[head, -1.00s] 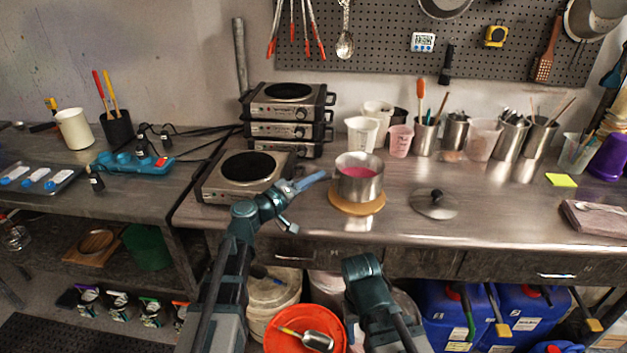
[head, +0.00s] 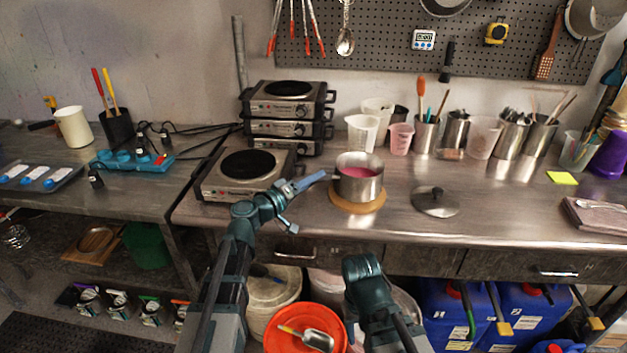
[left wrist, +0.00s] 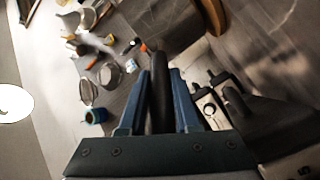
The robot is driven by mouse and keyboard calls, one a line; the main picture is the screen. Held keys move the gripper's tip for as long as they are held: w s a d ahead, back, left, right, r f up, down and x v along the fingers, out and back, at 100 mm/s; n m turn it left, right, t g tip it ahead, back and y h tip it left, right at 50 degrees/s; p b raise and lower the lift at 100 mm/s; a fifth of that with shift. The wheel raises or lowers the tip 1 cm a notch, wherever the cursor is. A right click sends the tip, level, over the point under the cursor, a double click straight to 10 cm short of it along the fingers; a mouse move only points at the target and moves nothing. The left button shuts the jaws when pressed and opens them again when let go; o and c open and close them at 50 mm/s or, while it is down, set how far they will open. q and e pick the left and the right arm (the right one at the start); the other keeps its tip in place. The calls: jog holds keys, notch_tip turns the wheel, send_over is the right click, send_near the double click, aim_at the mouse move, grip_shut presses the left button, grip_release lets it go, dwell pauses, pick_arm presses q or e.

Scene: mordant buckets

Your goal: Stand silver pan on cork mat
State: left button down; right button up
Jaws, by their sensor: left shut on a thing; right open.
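The silver pan (head: 362,188) holds pink liquid and stands upright over the round cork mat (head: 357,206). Its base looks to be on the mat or just above it; I cannot tell if they touch. My left gripper (head: 308,184) reaches in from the left and is shut on the pan's handle. In the left wrist view the dark handle (left wrist: 160,95) lies between my blue fingers (left wrist: 157,105), with the pan's dark body (left wrist: 165,22) beyond and the mat's edge (left wrist: 214,14) beside it. My right arm shows low in the middle of the head view, but its fingers are not visible.
A hot plate (head: 247,175) stands left of the pan, with stacked hot plates (head: 288,112) behind. A lid (head: 435,203) lies right of the mat. Plastic beakers (head: 362,133) and metal cups stand behind.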

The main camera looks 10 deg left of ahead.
pick_arm(q)
jog(key=shift+f+b, duration=0.4)
jog(key=shift+b, duration=0.05)
dwell(0.7)
jog(key=c, duration=0.5)
grip_release()
jog(key=shift+c, duration=0.2)
jog(key=v, duration=1.4)
jog(key=shift+d, duration=0.1)
